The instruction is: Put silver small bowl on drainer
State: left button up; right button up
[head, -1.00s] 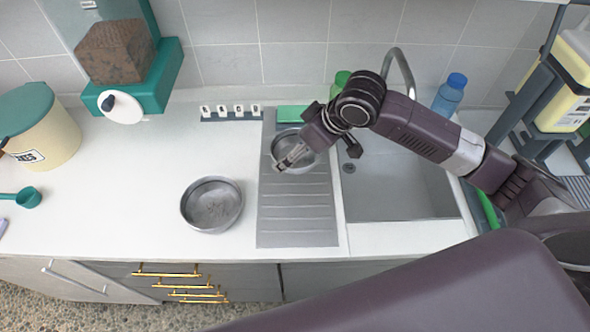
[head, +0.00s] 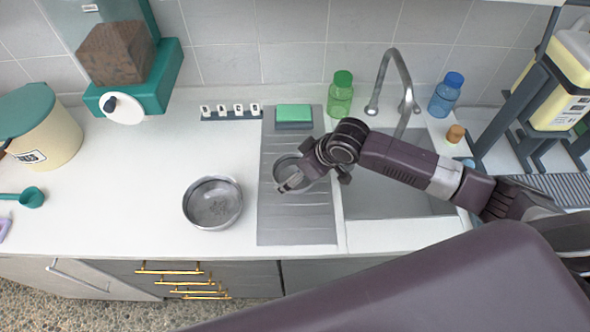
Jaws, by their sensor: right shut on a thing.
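The small silver bowl (head: 284,166) is over the upper middle of the ribbed grey drainer (head: 297,225), partly hidden by my right gripper. My right gripper (head: 291,184) is shut on the bowl's near rim, reaching in from the right. I cannot tell whether the bowl touches the drainer. A larger silver bowl (head: 212,204) stands on the white counter just left of the drainer. My left gripper is not in view.
A green sponge (head: 294,113) lies at the drainer's back end. The sink (head: 385,200) and tall tap (head: 398,75) are to the right, with a green bottle (head: 341,95) and blue bottle (head: 447,94) behind. The drainer's front half is clear.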

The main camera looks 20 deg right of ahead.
jog(key=shift+f, duration=0.15)
jog(key=o, duration=1.1)
jog(key=shift+s+d+r, duration=0.1)
jog(key=shift+d+r, duration=0.05)
jog(key=shift+r, duration=0.4)
jog(key=b+v, duration=0.1)
jog(key=v, duration=1)
jog(key=shift+s+r+b, duration=0.1)
jog(key=shift+b, duration=0.3)
